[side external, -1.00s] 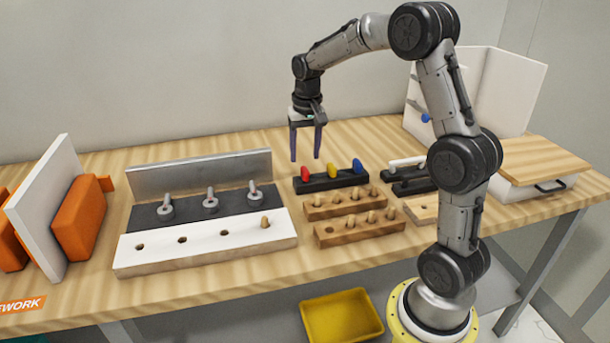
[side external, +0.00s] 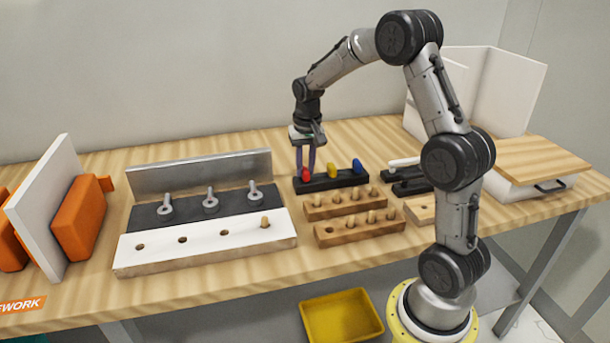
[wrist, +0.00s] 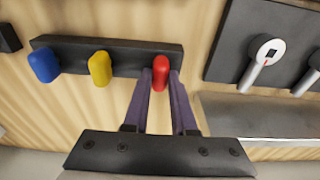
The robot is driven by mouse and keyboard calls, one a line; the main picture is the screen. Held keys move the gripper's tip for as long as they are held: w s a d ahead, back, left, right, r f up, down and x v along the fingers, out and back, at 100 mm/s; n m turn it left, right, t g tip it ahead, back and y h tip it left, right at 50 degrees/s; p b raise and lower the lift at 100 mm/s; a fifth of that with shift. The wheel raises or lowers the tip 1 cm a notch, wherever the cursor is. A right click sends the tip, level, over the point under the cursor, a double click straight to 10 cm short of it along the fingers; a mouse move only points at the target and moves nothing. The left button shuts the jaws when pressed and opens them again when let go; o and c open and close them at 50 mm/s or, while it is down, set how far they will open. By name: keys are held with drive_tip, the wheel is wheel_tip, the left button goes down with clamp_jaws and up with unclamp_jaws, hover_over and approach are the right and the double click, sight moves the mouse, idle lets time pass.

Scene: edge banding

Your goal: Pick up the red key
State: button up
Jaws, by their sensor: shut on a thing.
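The red key (side external: 306,175) stands in the black holder (side external: 345,180), at the left end of its row in the side view. My gripper (side external: 306,172) is lowered over it, its fingers one on each side and shut on it. In the wrist view the red key (wrist: 161,74) sits between the two purple finger tips (wrist: 161,76). The key still appears seated in the holder, and its lower part is hidden. The yellow key (side external: 332,170) and the blue key (side external: 358,167) stand in the same holder.
Wooden peg blocks (side external: 345,204) lie in front of the holder. To the left is a white board (side external: 205,242) with holes, beside a dark strip carrying several metal clamps (side external: 210,200). A white-handled black fixture (side external: 408,176) stands to the right.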

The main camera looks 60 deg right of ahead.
clamp_jaws()
drive_tip(key=shift+r, duration=0.1)
drive_tip(key=shift+r, duration=0.55)
drive_tip(key=s+a+r, duration=0.3)
drive_tip(key=s+r, duration=0.3)
drive_tip(key=s+a+r, duration=0.3)
drive_tip(key=s+r, duration=0.2)
drive_tip(key=s, duration=0.1)
drive_tip(key=shift+s+a+r, duration=0.25)
drive_tip(key=shift+r, duration=0.1)
